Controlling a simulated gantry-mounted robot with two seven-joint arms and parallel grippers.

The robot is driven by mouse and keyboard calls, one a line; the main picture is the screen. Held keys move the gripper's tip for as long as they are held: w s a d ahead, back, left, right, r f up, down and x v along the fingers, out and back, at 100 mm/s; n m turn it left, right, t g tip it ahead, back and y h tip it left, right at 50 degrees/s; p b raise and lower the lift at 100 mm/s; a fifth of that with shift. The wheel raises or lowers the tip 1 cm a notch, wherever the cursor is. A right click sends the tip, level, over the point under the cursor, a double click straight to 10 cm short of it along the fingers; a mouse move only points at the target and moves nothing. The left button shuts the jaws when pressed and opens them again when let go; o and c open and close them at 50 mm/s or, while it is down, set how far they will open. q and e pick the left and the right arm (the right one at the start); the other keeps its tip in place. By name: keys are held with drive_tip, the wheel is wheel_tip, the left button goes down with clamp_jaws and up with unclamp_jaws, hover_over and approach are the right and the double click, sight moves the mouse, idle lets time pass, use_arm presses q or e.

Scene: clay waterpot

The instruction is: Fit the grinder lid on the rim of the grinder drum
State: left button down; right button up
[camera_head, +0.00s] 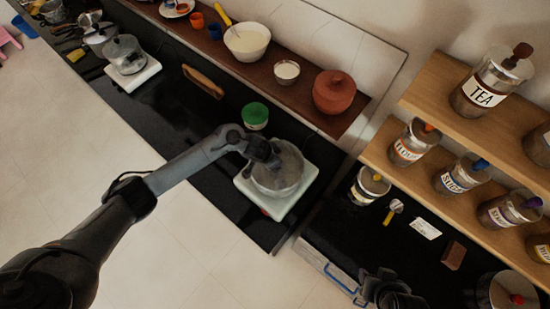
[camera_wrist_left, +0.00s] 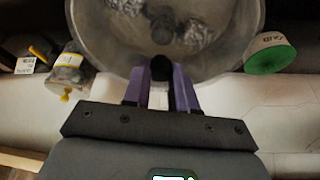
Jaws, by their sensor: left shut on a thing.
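The grinder drum (camera_head: 277,186) is a round grey metal vessel on a white base at the centre right of the head view. My left gripper (camera_head: 262,152) reaches over its upper left side, shut on the dark knob of the grinder lid. In the left wrist view, the gripper's purple fingers (camera_wrist_left: 160,88) close around this black knob (camera_wrist_left: 160,68). The drum (camera_wrist_left: 95,40) fills the top of that view, with grey stones visible inside. The lid looks clear and its edge is hard to make out. I cannot tell whether it touches the rim. My right gripper (camera_head: 390,290) is at the bottom edge, its jaws unclear.
A green-lidded container (camera_head: 255,115) stands close behind the drum. A clay pot (camera_head: 334,92) and white bowls stand on the brown ledge. A jar (camera_head: 369,186) stands to the right, below shelves of labelled jars. A similar vessel on a white base (camera_head: 133,72) is at upper left.

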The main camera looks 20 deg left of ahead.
use_arm(q)
drive_tip(key=shift+c, duration=1.3)
unclamp_jaws()
drive_tip(key=shift+r, duration=0.15)
wheel_tip(320, 180, up, 2)
drive_tip(key=p, duration=0.3)
drive_tip(key=shift+r, duration=0.15)
drive_tip(key=shift+r+p, duration=0.95)
drive_tip(key=shift+r, duration=0.95)
